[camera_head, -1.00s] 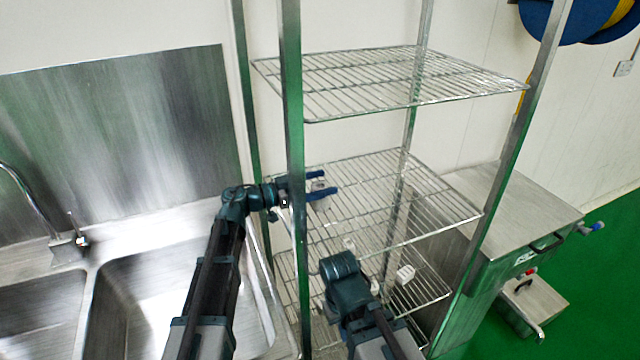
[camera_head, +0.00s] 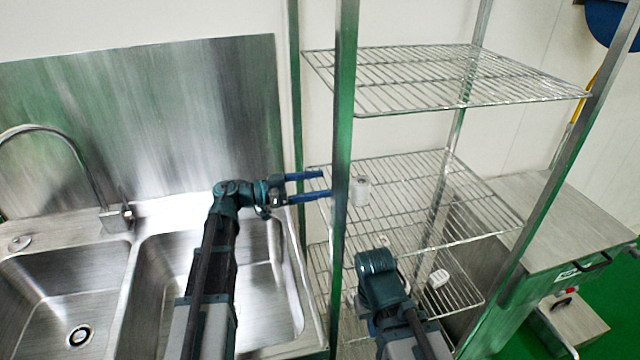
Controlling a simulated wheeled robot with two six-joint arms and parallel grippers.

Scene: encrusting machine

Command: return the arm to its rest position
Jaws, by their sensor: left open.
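My left arm comes up from the bottom, over the sink side. My left gripper (camera_head: 308,187) is open, with two blue fingers pointing right, beside the front left post of the wire rack (camera_head: 345,130). Nothing shows between its fingers. A small white cylindrical item (camera_head: 360,190) stands on the middle wire shelf (camera_head: 430,205), just right of that post and apart from the fingertips. My right arm reaches up at the bottom middle, in front of the lower shelves. Its gripper does not show.
A double steel sink (camera_head: 60,290) with a curved faucet (camera_head: 85,150) is on the left. A white item (camera_head: 438,279) lies on a lower shelf. The upper shelf (camera_head: 440,78) is empty. A steel machine (camera_head: 570,225) stands on the right, over a green floor.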

